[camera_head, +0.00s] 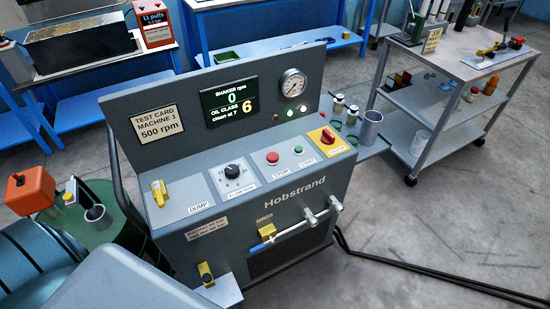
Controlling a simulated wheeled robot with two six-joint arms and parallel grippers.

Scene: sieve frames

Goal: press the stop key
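The stop key is a round red button (272,158) on the sloping grey panel of the Hobstrand test machine (292,206), with a STOP label (281,173) in front of it. Nothing covers it. A green start button (298,149) sits just to its right. The display (229,102) above reads shaker rpm 0 and oil class 6, clean at 7. Neither of my grippers shows in this view.
A black dial knob (233,172) and yellow dump lever (159,192) lie left of the stop key; a red-and-yellow switch (327,138) lies right. A side shelf holds jars (338,104) and a metal cup (371,127).

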